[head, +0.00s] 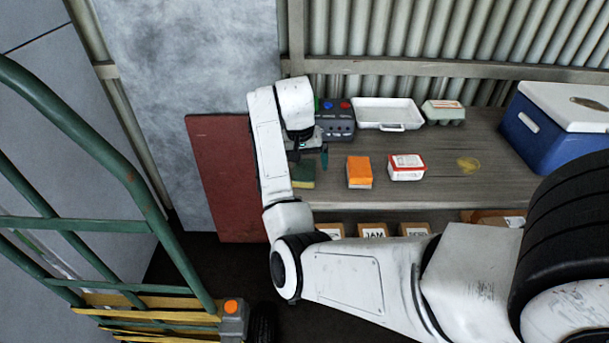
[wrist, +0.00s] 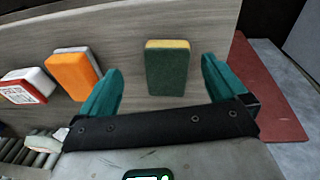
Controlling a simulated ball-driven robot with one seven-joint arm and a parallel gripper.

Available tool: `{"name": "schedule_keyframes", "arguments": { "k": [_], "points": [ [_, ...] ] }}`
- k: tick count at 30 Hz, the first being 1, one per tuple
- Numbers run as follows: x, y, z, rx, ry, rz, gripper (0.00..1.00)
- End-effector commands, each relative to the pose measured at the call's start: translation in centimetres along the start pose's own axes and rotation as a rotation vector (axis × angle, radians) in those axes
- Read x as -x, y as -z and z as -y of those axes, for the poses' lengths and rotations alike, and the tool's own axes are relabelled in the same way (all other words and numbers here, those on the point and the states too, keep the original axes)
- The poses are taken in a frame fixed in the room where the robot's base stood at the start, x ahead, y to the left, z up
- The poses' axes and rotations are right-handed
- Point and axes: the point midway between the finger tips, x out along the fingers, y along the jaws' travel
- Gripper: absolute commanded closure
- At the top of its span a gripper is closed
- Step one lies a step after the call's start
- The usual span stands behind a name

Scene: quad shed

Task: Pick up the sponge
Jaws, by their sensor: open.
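The sponge (head: 303,176) lies on the wooden bench near its left end, partly hidden by my arm in the head view. In the wrist view the sponge (wrist: 166,72) shows a dark green face and a yellow edge. My gripper (head: 309,155) is over the bench, just behind the sponge in the head view. In the wrist view the teal fingers of my gripper (wrist: 161,66) are spread wide, with the sponge framed between them and a gap on both sides. Nothing is held. The height above the sponge is hard to tell.
An orange block (head: 359,171) and a white tub with a red-edged label (head: 407,167) lie right of the sponge. Behind are a control box (head: 337,120), a white tray (head: 388,112) and an egg carton (head: 444,112). A blue cooler (head: 560,135) stands at right. A red board (head: 226,180) leans at left.

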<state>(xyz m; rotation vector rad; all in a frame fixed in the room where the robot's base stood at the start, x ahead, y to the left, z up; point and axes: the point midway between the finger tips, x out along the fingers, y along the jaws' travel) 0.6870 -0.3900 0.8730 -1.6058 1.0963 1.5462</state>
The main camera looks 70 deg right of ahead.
Motion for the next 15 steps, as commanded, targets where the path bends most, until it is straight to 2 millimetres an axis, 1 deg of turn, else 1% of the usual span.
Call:
{"name": "schedule_keyframes", "arguments": {
  "k": [1,3,6,9,12,15],
  "points": [
    [1.0,1.3,0.1,-0.040,0.023,0.019,0.01],
    [2.0,2.4,-0.1,-0.083,0.043,0.047,0.01],
    [3.3,3.6,-0.2,-0.126,0.067,0.077,0.01],
    [4.2,4.2,-0.2,-0.150,0.083,0.097,0.01],
    [4.4,4.5,-0.2,-0.159,0.089,0.107,0.01],
    [3.6,4.4,-0.1,-0.161,0.089,0.110,0.01]
  ]
}}
